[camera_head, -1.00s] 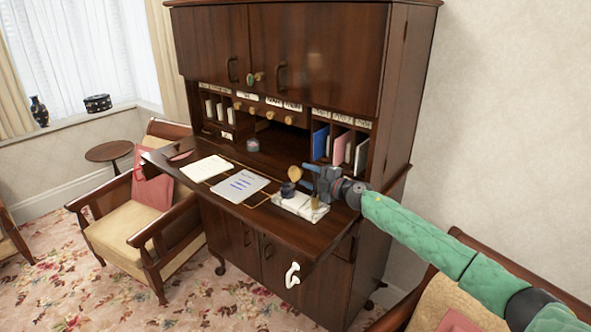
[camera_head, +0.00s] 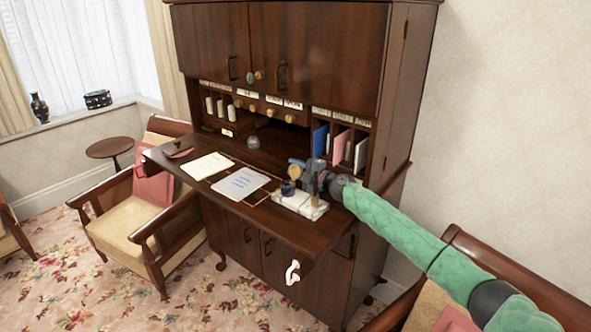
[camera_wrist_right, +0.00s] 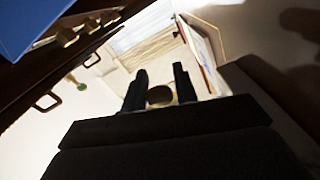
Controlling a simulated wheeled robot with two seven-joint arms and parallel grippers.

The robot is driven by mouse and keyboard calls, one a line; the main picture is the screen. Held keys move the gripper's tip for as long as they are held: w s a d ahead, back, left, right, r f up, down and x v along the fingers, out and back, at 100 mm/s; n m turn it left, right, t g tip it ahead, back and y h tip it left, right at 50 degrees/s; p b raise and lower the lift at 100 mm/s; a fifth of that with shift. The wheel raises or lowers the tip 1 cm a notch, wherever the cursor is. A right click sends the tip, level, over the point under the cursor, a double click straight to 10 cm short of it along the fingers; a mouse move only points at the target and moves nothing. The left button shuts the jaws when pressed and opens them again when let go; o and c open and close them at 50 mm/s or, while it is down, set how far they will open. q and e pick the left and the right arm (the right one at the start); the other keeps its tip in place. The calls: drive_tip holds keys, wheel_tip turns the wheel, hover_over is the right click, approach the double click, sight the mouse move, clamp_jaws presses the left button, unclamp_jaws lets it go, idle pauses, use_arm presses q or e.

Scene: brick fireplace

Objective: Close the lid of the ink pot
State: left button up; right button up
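The ink pot (camera_head: 288,188) is a small dark pot on a white marble-like stand (camera_head: 299,206) at the right of the desk top. Its round gold lid (camera_head: 295,172) stands raised above the pot, open. My right gripper (camera_head: 304,168) is just right of the lid, close to it. In the right wrist view, its two dark fingers (camera_wrist_right: 160,80) are apart, with a round brownish thing (camera_wrist_right: 159,95), apparently the lid, showing between them. I cannot tell whether they touch it.
Papers (camera_head: 240,183) lie on the desk top (camera_head: 225,205) left of the stand. A small round pot (camera_head: 253,142) stands further back. Upright books (camera_head: 340,146) fill the right cubbyholes behind the gripper. Armchairs stand either side of the desk.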

clamp_jaws()
drive_tip(key=n, duration=0.2)
drive_tip(key=r+n, duration=0.1)
drive_tip(key=n, duration=0.1)
drive_tip(key=shift+s+a, duration=0.25)
drive_tip(key=shift+s, duration=0.15)
drive_tip(key=shift+s+a+r+n, duration=0.1)
drive_tip(key=shift+s+r+n, duration=0.05)
drive_tip(key=shift+n, duration=0.55)
drive_tip(key=shift+s+r+n, duration=0.1)
drive_tip(key=shift+n, duration=0.4)
use_arm(q)
drive_tip(key=shift+w+d+r, duration=0.2)
drive_tip(key=shift+w+r, duration=0.15)
drive_tip(key=shift+r, duration=0.05)
use_arm(e)
drive_tip(key=shift+s+a+n, duration=0.1)
drive_tip(key=shift+n, duration=0.2)
use_arm(q)
drive_tip(key=shift+s, duration=0.1)
